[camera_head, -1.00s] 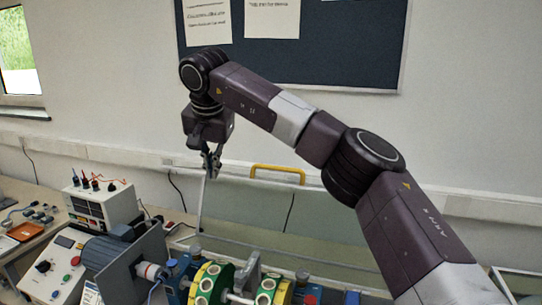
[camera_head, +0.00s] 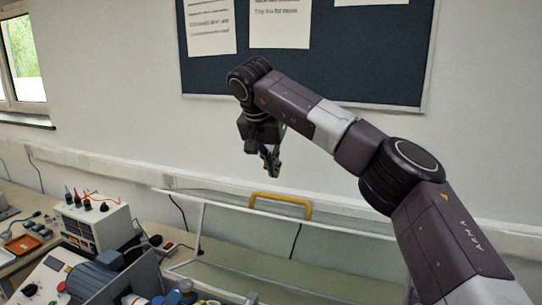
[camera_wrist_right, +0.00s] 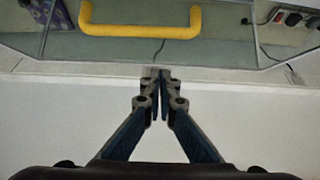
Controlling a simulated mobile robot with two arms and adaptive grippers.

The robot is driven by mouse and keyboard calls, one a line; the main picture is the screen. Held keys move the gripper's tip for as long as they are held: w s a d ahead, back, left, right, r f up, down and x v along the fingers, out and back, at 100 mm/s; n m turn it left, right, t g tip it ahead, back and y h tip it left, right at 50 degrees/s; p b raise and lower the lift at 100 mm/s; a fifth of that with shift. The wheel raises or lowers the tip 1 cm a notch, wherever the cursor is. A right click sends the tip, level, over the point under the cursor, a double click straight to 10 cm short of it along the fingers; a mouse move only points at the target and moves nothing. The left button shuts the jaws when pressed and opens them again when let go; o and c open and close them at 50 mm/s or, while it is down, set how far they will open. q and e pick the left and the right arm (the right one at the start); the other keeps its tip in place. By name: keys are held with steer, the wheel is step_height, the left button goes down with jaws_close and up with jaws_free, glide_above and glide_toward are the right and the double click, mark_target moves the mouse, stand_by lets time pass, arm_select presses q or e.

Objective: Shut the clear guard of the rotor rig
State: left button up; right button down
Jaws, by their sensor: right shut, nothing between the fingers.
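The clear guard (camera_head: 240,224) of the rotor rig stands raised, its pale frame in front of the wall. A yellow handle (camera_head: 282,197) is on its upper edge; the handle also shows at the top of the right wrist view (camera_wrist_right: 140,30). My right gripper (camera_head: 272,172) is shut and empty, just above the handle in the head view. In the right wrist view its fingertips (camera_wrist_right: 158,76) meet below the handle in the picture, with a visible gap. The rig (camera_head: 182,294) is mostly cut off at the bottom edge. My left gripper is not in view.
A white instrument box (camera_head: 98,222) with coloured plugs stands on the bench at left. A blue motor (camera_head: 95,278) and a grey upright plate (camera_head: 135,280) are at lower left. The wall and a dark notice board (camera_head: 340,50) are behind the arm.

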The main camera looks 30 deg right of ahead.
mark_target(271, 210)
steer(key=x, duration=0.2)
steer(key=p+x, duration=0.1)
steer(key=x, duration=0.1)
steer(key=shift+w+d+f, duration=0.25)
steer(key=shift+d, duration=0.15)
steer(key=s+a, duration=0.2)
steer(key=a, duration=0.1)
steer(key=shift+s+r+p, duration=0.1)
steer(key=shift+s+p, duration=0.2)
steer(key=shift+p, duration=0.1)
steer(key=shift+s+a, duration=0.1)
steer(key=shift+a, duration=0.1)
steer(key=shift+d+f, duration=0.1)
steer(key=shift+f, duration=0.15)
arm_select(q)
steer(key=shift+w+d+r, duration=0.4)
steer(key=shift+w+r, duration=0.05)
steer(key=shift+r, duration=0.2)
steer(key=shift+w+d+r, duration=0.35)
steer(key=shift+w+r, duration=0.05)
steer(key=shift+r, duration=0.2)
arm_select(e)
steer(key=shift+r, duration=0.1)
